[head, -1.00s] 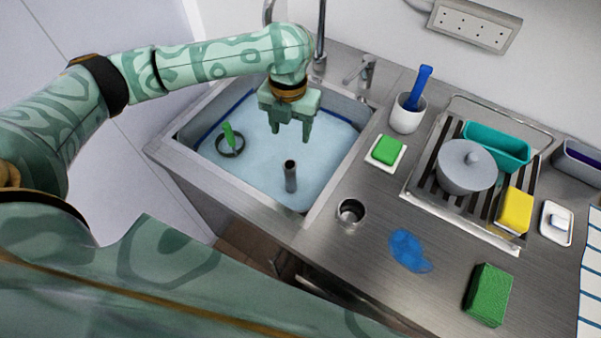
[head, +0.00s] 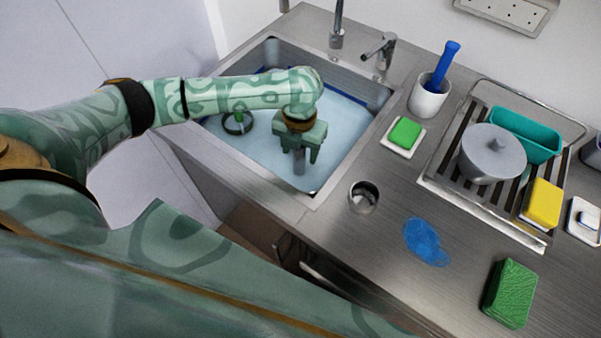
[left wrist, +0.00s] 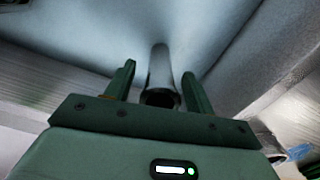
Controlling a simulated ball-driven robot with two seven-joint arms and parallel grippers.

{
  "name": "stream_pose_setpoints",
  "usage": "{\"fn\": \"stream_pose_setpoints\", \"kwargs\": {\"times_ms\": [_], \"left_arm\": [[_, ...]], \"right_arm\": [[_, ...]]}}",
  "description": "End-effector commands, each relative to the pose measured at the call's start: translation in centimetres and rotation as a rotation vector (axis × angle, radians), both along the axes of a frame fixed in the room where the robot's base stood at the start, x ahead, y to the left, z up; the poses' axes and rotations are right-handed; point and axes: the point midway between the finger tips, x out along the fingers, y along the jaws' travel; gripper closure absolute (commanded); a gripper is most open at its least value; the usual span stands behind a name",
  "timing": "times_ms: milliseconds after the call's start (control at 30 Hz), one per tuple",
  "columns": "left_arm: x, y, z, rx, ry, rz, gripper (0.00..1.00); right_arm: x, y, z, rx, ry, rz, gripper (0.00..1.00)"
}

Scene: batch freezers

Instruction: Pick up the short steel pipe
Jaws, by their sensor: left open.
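The short steel pipe (head: 299,164) stands in the water-filled sink (head: 352,140), its upper part hidden behind my left gripper in the head view. My left gripper (head: 298,158) is open and sits over the pipe. In the left wrist view the pipe (left wrist: 161,75) lies between the two open fingers of the left gripper (left wrist: 158,80), with its dark open end near the palm. A gap shows between the pipe and the fingers. My right gripper is not in view.
A ring with a green handle (head: 237,123) lies in the sink at left. A steel cup (head: 363,197), a green sponge on a white dish (head: 404,132) and a white holder with a blue brush (head: 430,97) stand right of the sink. The sink's raised rim and the tap (head: 380,50) are close.

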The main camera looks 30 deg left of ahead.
Motion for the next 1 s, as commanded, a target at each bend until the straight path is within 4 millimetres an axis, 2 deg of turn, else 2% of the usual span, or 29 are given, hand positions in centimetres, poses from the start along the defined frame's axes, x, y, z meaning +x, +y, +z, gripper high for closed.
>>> {"fn": "stream_pose_setpoints", "kwargs": {"times_ms": [67, 233, 267, 300, 400, 733, 867, 1000], "left_arm": [[0.0, 0.0, -0.9, 0.0, 0.0, 0.0, 0.46], [0.1, 0.0, -0.7, 0.0, -0.002, 0.0, 0.46], [0.1, 0.0, -0.7, 0.0, -0.002, 0.0, 0.49], [0.1, 0.0, -0.7, 0.0, -0.002, 0.0, 0.6], [0.0, 0.0, -0.7, 0.0, -0.002, 0.0, 0.85], [0.1, 0.0, -0.2, 0.0, -0.003, 0.0, 0.85], [0.2, 0.0, 2.1, -0.001, -0.007, 0.001, 0.85], [0.2, 0.1, 5.5, 0.0, -0.008, 0.001, 0.85]], "right_arm": [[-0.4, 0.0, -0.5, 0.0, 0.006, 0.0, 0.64], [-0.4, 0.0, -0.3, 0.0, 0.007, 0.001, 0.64], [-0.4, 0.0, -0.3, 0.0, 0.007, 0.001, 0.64], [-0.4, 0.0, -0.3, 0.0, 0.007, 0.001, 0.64], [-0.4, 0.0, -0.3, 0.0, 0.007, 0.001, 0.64], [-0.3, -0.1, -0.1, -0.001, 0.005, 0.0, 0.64], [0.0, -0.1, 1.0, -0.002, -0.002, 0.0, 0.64], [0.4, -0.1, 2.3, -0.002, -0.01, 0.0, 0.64]]}}
